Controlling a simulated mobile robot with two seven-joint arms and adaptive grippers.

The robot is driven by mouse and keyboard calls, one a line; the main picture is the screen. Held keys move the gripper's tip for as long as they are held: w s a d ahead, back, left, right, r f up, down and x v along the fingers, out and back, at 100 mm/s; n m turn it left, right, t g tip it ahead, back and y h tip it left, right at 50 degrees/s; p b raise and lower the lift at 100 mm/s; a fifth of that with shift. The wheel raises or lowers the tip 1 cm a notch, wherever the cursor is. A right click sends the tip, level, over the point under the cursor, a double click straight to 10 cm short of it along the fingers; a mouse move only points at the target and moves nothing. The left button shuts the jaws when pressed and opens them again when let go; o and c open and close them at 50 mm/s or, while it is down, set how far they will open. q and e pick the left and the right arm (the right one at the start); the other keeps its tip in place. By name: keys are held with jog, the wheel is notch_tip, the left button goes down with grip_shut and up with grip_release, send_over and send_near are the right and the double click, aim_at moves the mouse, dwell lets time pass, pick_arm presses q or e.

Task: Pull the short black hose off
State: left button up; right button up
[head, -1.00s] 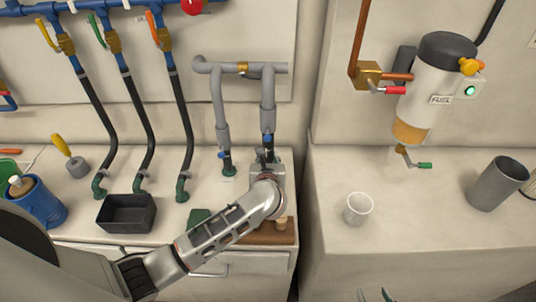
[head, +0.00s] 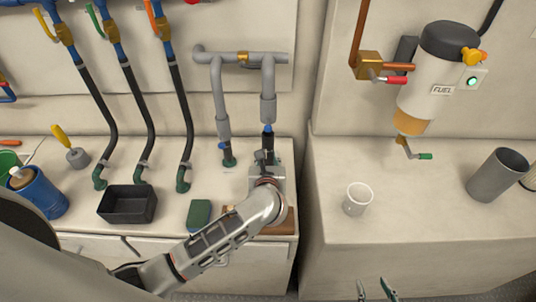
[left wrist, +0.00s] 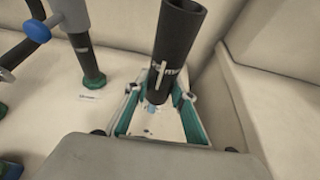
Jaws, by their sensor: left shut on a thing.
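The short black hose (head: 268,142) stands below the right-hand grey pipe (head: 268,90), whose lower end carries a blue part. My left gripper (head: 266,160) is shut around the hose. In the left wrist view the hose (left wrist: 178,45) rises between the teal fingers with a small pale clamp on it. Its upper end there looks like a dark open rim, and no pipe shows in it. The head view does not settle whether hose and pipe touch. The hose's lower end is partly hidden by the fingers. My right gripper (head: 376,290) is open and empty at the bottom edge.
A similar left-hand pipe (head: 220,95) ends in a hose on a green fitting (head: 229,161). Long black hoses (head: 135,115), a black tray (head: 127,205) and a green sponge (head: 199,214) stand left. A white cup (head: 357,198) stands on the right counter, beyond a gap.

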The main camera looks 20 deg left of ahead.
pick_arm(q)
jog(key=shift+s+d, duration=0.25)
jog(key=shift+s, duration=0.5)
jog(key=shift+s+d, duration=0.2)
jog(key=shift+s, duration=0.55)
